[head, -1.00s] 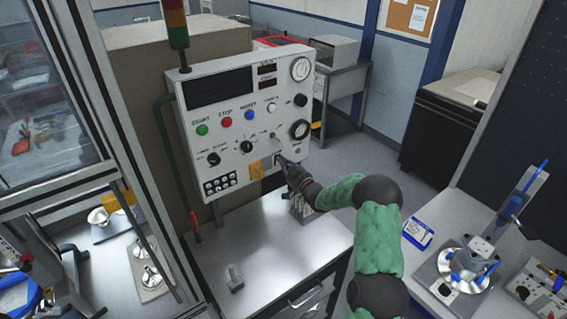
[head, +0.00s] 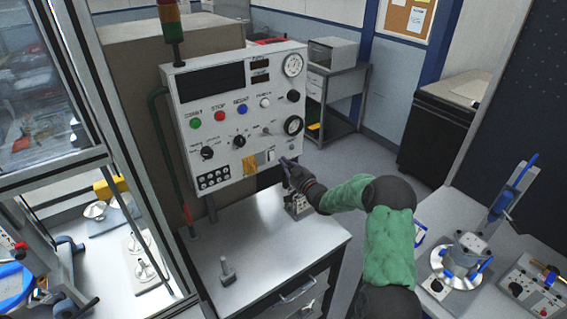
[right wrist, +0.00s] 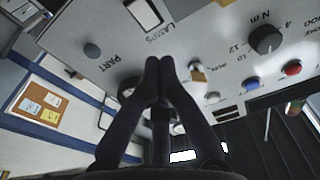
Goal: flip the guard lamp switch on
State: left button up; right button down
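The grey control panel (head: 225,110) stands on the metal bench in the head view. A white rocker switch (head: 271,156) in a dark frame sits near its lower right edge. In the right wrist view the rocker (right wrist: 145,12) is at the top, beside lettering that reads like "LAMPS". I cannot tell which way it is tipped. My right gripper (head: 284,162) is just right of the rocker in the head view. In the right wrist view its fingertips (right wrist: 160,65) are together with nothing between them, apart from the rocker. My left gripper is not in view.
A dark round knob (right wrist: 92,50) and a torque dial (right wrist: 265,40) show near my fingers. A yellow tag (head: 249,165) is left of the rocker. A small metal part (head: 227,270) stands on the bench (head: 255,235), which is otherwise mostly clear in front.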

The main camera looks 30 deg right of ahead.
jog(key=s+r, duration=0.1)
jog(key=s, duration=0.6)
jog(key=shift+s+d, duration=0.25)
jog(key=shift+d, duration=0.1)
